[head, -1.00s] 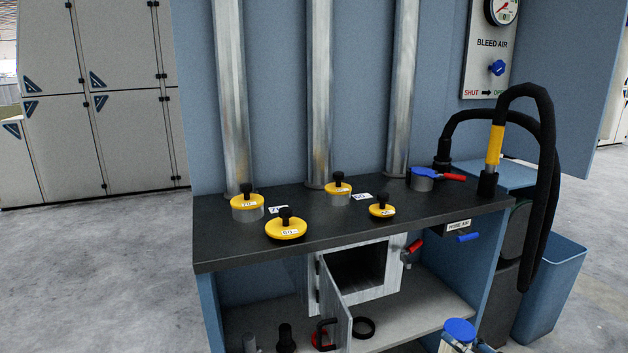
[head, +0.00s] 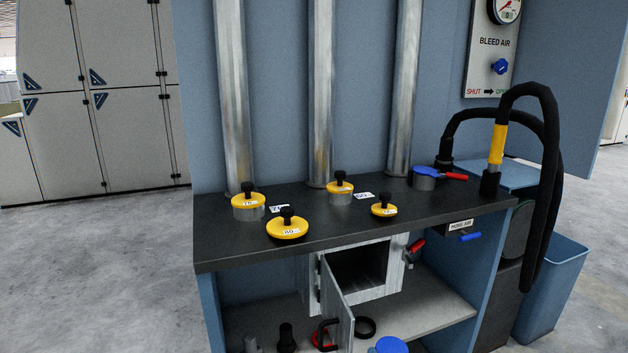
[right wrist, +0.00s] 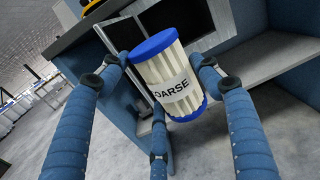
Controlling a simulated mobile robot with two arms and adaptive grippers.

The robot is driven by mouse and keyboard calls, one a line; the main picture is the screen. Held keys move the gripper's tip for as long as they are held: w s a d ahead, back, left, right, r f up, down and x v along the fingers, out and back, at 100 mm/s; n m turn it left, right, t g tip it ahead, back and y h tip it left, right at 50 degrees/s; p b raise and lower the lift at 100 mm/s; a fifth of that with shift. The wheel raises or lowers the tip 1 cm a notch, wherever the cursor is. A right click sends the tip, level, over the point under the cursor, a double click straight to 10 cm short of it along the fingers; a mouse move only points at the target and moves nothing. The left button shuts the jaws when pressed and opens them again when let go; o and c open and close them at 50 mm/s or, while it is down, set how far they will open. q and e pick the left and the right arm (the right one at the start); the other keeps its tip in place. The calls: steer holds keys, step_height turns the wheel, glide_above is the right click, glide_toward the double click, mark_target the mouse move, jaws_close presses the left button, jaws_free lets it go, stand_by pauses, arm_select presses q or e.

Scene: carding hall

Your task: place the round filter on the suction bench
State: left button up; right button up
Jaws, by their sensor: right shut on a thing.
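The round filter (right wrist: 166,75) has blue end caps, a white pleated body and a label on which "OARSE" can be read. My right gripper (right wrist: 165,72) is shut on it, with blue fingers around its sides. The filter's blue cap (head: 388,346) also shows at the bottom edge of the head view, in front of the suction bench (head: 400,207). The bench has a dark top, and under it a grey box (head: 402,262) stands with its door (head: 338,305) swung open. The box's inside is dark and looks empty. My left gripper is not in view.
Yellow lids with black knobs (head: 287,229) sit on the bench top. A blue-capped fitting with a red lever (head: 425,178) and a black hose (head: 552,150) are at the right. The lower shelf (head: 430,318) holds a black ring (head: 365,327) and small dark parts.

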steer(key=s+a+r+m+h, duration=0.3)
steer(key=s+a+r+h, duration=0.2)
steer(key=s+a, duration=0.1)
steer(key=shift+a+t, duration=0.15)
steer(key=shift+t, duration=0.15)
